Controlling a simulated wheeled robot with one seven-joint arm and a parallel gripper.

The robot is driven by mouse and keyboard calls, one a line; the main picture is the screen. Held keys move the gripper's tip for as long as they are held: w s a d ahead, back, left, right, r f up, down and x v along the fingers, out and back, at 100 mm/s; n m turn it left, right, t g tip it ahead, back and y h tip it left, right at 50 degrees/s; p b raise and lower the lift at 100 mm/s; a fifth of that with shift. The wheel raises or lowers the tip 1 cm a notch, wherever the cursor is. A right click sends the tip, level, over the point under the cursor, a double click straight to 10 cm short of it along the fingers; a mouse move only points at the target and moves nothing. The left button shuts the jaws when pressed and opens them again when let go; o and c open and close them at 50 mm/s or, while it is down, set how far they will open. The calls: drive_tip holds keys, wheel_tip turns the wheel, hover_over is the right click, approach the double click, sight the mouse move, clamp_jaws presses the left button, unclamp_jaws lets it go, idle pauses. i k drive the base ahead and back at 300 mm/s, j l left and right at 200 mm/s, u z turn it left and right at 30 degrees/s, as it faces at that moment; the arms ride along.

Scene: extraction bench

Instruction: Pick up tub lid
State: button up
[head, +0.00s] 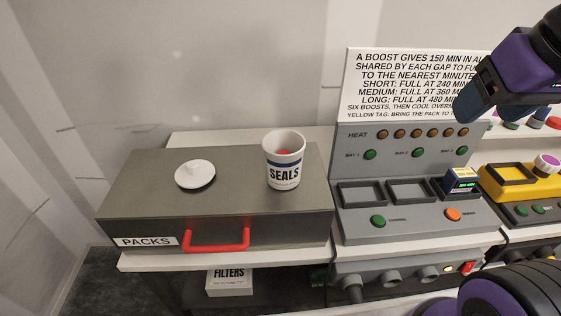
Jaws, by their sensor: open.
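The tub lid (195,174) is a round white disc with a small raised knob. It lies flat, knob up, on the left part of the grey top of the PACKS box (120,213). The white SEALS tub (284,160) stands upright and uncovered to its right, with something red inside. My gripper (478,95) is at the upper right, above the bench and in front of the sign, far to the right of the lid. It is open, with nothing seen in it; its fingertips are hard to make out.
The PACKS box has a red handle (217,248) in front. The grey HEAT console (400,215) stands right of the box, with a printed sign (400,85) behind. A yellow unit (500,190) is farther right. A FILTERS box (230,281) sits below. Space around the lid is clear.

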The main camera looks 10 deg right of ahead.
sight(192, 174)
drive_tip(key=j, duration=1.45)
drive_tip(key=i+z, duration=0.05)
drive_tip(key=i, duration=0.05)
